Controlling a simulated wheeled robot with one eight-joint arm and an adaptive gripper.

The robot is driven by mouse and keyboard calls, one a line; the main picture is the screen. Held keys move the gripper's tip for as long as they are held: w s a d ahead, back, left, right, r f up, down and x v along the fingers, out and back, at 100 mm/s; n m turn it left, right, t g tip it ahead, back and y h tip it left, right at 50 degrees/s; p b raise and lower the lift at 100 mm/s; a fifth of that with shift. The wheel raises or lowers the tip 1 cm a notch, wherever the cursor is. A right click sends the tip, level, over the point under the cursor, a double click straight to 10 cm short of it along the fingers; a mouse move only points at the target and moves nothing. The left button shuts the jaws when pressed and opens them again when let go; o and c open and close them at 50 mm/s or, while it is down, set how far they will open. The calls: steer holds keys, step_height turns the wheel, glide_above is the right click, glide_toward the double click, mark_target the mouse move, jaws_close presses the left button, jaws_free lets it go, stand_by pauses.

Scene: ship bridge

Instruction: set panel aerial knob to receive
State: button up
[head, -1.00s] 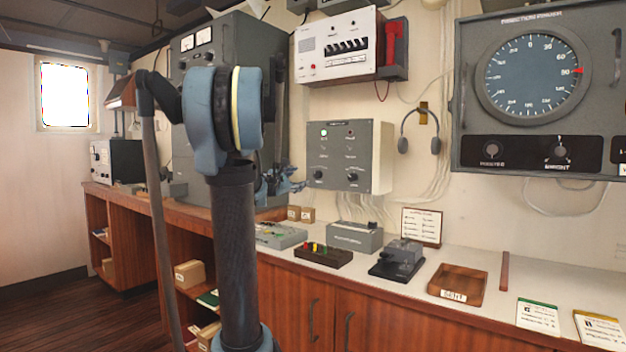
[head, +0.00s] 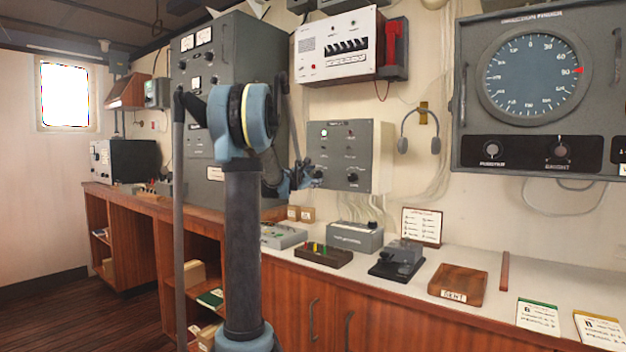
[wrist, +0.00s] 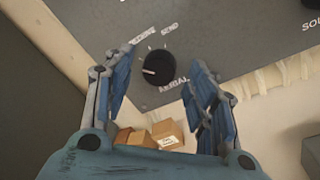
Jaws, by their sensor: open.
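The grey panel (head: 362,150) is on the wall, with small lamps, labels and black knobs. Its aerial knob (wrist: 159,69) is round and black above the printed word AERIAL, in the middle of the wrist view. A white mark on the knob points left in that view. A label that seems to read RECEIVE is at its upper left, and SEND at its upper right. My gripper (wrist: 161,60) is open, with a blue finger on each side of the knob as seen from the wrist; no contact shows. In the head view, my gripper (head: 303,177) is at the panel's lower left and hides that knob.
A second knob (head: 352,177) is to the right on the same panel. Below are small boxes (head: 300,213), a grey box (head: 355,237) and cables. A tall grey cabinet (head: 205,100) stands left of the panel. Headphones (head: 420,143) hang to the right.

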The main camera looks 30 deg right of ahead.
steer(key=shift+w+d, duration=0.2)
steer(key=shift+d, duration=0.15)
steer(key=c, duration=1.1)
steer(key=shift+m, duration=0.3)
steer(key=m, duration=0.3)
steer(key=shift+f+m, duration=0.1)
steer(key=shift+m, duration=0.3)
steer(key=shift+s+f+m+h, duration=0.1)
steer(key=shift+m+h, duration=0.2)
steer(key=shift+m, duration=0.85)
steer(key=shift+f+m+h, duration=0.1)
steer(key=shift+m+h, duration=0.2)
steer(key=shift+m, duration=0.85)
